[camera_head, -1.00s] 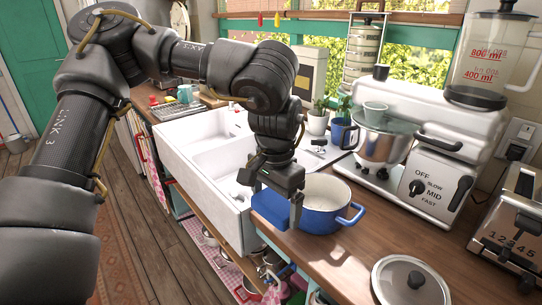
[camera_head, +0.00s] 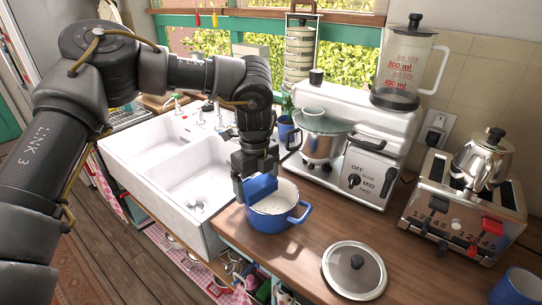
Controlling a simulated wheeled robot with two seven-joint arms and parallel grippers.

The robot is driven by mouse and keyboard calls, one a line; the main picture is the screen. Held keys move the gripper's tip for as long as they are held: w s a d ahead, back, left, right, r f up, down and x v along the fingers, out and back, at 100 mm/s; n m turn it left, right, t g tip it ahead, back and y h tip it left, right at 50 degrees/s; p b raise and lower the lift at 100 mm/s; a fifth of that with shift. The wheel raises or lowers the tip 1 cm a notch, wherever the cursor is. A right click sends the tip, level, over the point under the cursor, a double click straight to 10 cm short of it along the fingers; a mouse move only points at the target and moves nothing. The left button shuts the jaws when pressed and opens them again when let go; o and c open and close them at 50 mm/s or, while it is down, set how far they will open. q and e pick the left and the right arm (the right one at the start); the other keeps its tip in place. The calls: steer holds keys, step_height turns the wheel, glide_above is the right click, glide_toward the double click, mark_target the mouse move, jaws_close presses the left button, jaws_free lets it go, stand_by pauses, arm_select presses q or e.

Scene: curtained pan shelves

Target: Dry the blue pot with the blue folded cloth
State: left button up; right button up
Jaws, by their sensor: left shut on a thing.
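The blue pot (camera_head: 269,223), white inside with side handles, stands upright on the wooden counter, right of the sink. My left gripper (camera_head: 258,186) is shut on the blue folded cloth (camera_head: 261,188) at the pot's back-left rim. The cloth hangs at the pot's opening and hides part of the rim. I cannot tell whether it touches the pot's wall. My right gripper is not in view.
A glass lid (camera_head: 354,270) lies on the counter in front of the pot. A white mixer (camera_head: 372,130) with a steel bowl stands behind, and a toaster (camera_head: 462,212) to the right. The white double sink (camera_head: 150,185) is left. Counter between lid and toaster is clear.

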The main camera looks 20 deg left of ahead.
arm_select(q)
steer(key=w+m+p, duration=0.1)
steer(key=m, duration=0.2)
steer(key=w+d+m+p, duration=0.1)
steer(key=w+m+p, duration=0.1)
steer(key=m, duration=0.2)
steer(key=w+r+m+p, duration=0.1)
steer(key=m, duration=0.2)
steer(key=shift+w+d, duration=0.2)
steer(key=shift+w, duration=0.1)
steer(key=shift+w+d+f+m+p, duration=0.1)
steer(key=shift+w+m+p, duration=0.2)
steer(key=shift+m, duration=0.6)
steer(key=shift+w+d+f+m+p, duration=0.1)
steer(key=shift+w+m+p, duration=0.15)
steer(key=shift+m, duration=0.65)
steer(key=shift+w+f+m+p, duration=0.1)
steer(key=shift+w+m+p, duration=0.2)
steer(key=shift+m, duration=0.6)
steer(key=shift+f, duration=0.1)
